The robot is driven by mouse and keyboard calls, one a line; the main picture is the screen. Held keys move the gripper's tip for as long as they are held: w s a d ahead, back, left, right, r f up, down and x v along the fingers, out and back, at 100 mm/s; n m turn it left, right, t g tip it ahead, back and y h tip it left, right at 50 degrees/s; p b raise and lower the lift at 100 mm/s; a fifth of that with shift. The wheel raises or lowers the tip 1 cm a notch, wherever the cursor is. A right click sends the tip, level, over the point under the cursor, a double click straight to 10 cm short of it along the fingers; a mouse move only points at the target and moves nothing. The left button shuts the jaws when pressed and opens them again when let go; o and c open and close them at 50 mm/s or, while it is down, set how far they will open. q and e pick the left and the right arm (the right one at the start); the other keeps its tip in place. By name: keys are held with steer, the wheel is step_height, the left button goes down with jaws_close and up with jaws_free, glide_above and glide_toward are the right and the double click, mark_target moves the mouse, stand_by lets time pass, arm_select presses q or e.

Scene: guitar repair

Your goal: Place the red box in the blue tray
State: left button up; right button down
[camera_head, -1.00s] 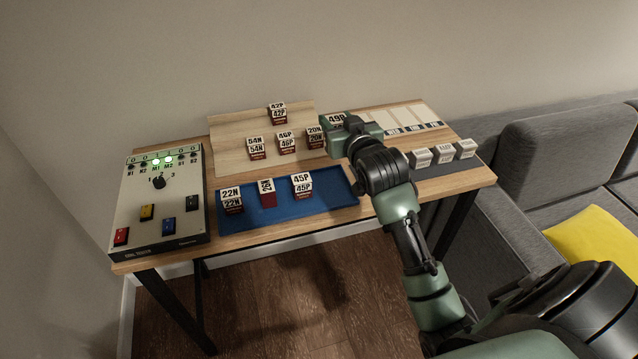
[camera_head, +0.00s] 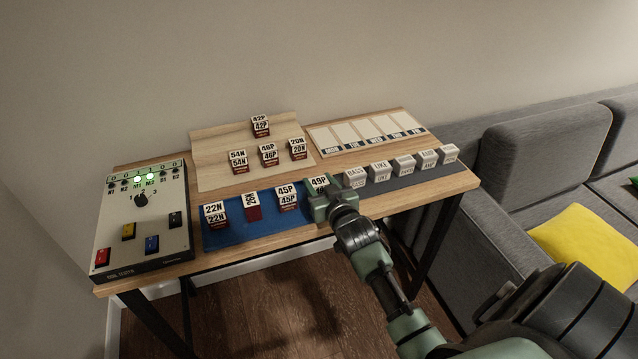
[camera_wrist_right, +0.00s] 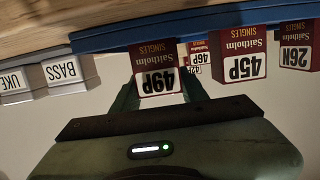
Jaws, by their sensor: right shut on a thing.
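The box marked 49P (camera_head: 318,184) is white on top with a dark red lower part; it shows upside down in the right wrist view (camera_wrist_right: 158,72). My right gripper (camera_head: 322,197) is shut on it, at the right end of the blue tray (camera_head: 262,229). I cannot tell whether the box touches the tray floor. Red-and-white boxes 22N (camera_head: 215,214), 26N (camera_head: 253,206) and 45P (camera_head: 287,196) stand in the tray. Boxes 54N (camera_head: 238,161), 46P (camera_head: 269,155), 20N (camera_head: 298,148) and 42P (camera_head: 261,126) stand on the wooden board behind. My left gripper is out of view.
Several white boxes, including BASS (camera_head: 355,177), stand on a dark strip (camera_head: 405,180) right of my gripper. A weekday board (camera_head: 367,131) lies behind them. A switch panel (camera_head: 143,228) stands at the table's left end. A grey sofa (camera_head: 560,165) is at right.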

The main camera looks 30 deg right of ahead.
steer(key=c, duration=0.8)
jaws_free()
steer(key=shift+f, duration=0.15)
steer(key=shift+o, duration=0.2)
steer(key=shift+r, duration=0.2)
steer(key=v, duration=1.2)
